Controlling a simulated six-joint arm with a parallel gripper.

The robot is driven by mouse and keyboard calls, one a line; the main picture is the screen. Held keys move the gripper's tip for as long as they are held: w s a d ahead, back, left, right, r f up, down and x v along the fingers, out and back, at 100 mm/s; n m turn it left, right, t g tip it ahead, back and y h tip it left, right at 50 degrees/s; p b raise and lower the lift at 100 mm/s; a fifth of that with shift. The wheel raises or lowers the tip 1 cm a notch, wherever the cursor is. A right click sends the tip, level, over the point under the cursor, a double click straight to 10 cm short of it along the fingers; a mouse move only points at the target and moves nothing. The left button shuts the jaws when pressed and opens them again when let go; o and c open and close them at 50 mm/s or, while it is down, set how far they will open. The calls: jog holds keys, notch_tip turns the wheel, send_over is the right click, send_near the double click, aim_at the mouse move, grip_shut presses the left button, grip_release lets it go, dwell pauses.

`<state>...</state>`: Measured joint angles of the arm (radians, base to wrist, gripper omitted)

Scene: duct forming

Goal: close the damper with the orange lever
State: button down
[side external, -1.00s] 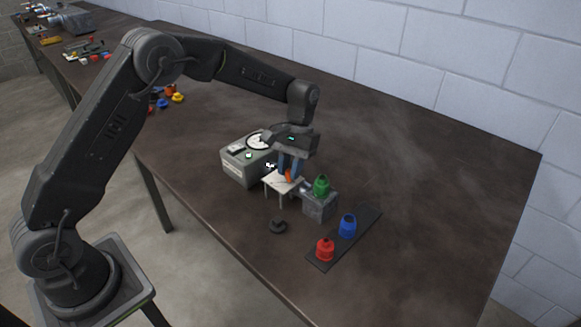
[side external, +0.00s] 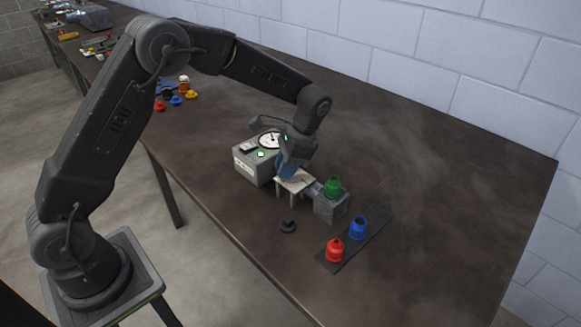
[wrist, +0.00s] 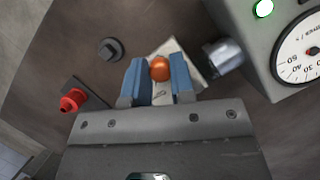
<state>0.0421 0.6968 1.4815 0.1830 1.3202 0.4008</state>
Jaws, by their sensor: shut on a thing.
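The orange lever (wrist: 159,68) shows its round knob between my gripper's two blue fingers in the wrist view. My gripper (wrist: 160,78) is shut on it. In the side view my gripper (side external: 287,169) is tilted over the small white stand (side external: 296,186) and hides the lever. A grey metal duct (wrist: 224,55) lies beside the stand in the wrist view. The damper plate itself is not visible, so I cannot tell its angle.
A grey box with a round dial (side external: 269,140) and a lit green button (side external: 261,154) stands close to my gripper. A black knob (side external: 287,226) lies in front.

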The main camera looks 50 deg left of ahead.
aim_at(301, 178)
jog(key=shift+s+a+m+t+y, duration=0.1)
jog(key=shift+a+m+t+y, duration=0.2)
jog(key=shift+m, duration=0.45)
jog(key=shift+a+m+t+y, duration=0.1)
jog(key=shift+a+m+y, duration=0.1)
jog(key=shift+a+m, duration=0.4)
jog(key=shift+d+m, duration=0.15)
jog(key=shift+m, duration=0.1)
jog(key=c, duration=1)
grip_release()
jog(key=v, duration=1.4)
jog(key=shift+s, duration=0.1)
